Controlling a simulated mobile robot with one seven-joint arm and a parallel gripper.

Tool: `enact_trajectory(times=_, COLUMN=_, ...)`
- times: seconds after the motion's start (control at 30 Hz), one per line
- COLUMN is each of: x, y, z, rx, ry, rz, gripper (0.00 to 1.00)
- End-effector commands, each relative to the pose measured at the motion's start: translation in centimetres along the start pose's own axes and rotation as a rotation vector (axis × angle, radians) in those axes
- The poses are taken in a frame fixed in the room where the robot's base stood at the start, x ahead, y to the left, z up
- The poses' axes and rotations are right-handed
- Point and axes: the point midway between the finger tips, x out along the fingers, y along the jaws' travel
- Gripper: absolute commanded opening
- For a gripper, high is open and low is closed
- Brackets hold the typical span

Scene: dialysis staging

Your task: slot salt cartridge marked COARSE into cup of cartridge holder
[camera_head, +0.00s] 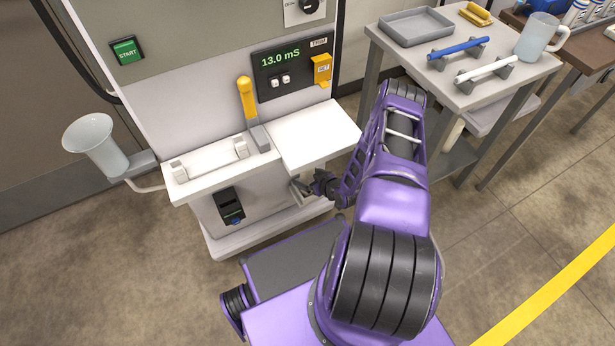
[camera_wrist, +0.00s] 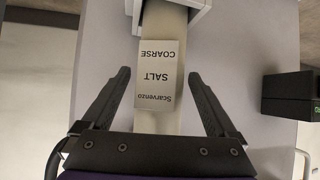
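The salt cartridge (camera_wrist: 160,75), a pale cylinder with a label reading "Scarvenzo SALT COARSE" upside down, lies between the spread fingers of my gripper (camera_wrist: 158,100) in the wrist view. Gaps show on both sides, so the fingers are not touching it. Its upper end in that view meets a white bracket-like part (camera_wrist: 197,10), perhaps the holder's cup; how far it sits in it I cannot tell. Its other end is hidden by my gripper. In the head view, my gripper (camera_head: 306,187) is low at the machine's front, below the white shelf (camera_head: 315,135); the cartridge is hidden there.
A black box (camera_head: 230,205) is on the machine's front, left of my gripper; a black box also shows in the wrist view (camera_wrist: 290,95). The white shelf overhangs my gripper closely. A funnel-shaped cup (camera_head: 92,140) stands out at left. A side table (camera_head: 470,90) holds a tray and rods.

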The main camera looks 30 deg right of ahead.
Motion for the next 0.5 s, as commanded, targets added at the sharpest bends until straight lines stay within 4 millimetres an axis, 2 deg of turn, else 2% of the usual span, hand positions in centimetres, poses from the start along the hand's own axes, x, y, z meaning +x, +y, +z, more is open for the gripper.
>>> enact_trajectory(times=0.3, x=-0.4, y=0.0, z=-0.4, rx=0.000, ry=0.000, rz=0.000, gripper=0.93)
enact_trajectory(times=0.5, x=-4.0, y=0.1, z=-0.5, rx=0.002, ry=-0.003, rz=0.001, gripper=0.93)
